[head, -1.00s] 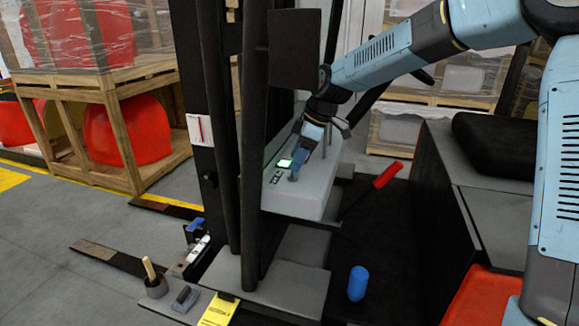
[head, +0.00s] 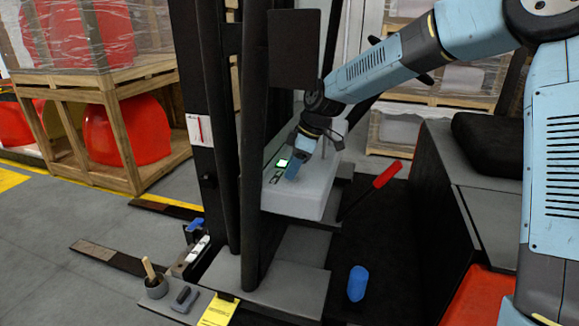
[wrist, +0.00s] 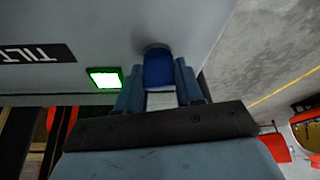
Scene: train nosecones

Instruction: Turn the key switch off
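A dark blue rounded knob (wrist: 157,68), which looks like the key switch, stands on the grey console face in the wrist view. It has a dark collar at its far end. My gripper (wrist: 159,88) has its two blue fingers apart, one on either side of the knob. The fingers look very near it, and I cannot tell whether they touch it. In the head view my gripper (head: 292,172) is low over the console (head: 312,195), beside the lit green screen (head: 283,163). My fingers hide the knob there.
In the wrist view a TILT label (wrist: 38,54) and the green screen (wrist: 105,78) lie left of the fingers. Black mast posts (head: 258,150) rise left of the console. A red-handled lever (head: 386,175) sticks up at its right. A blue knob (head: 357,283) stands on the floor.

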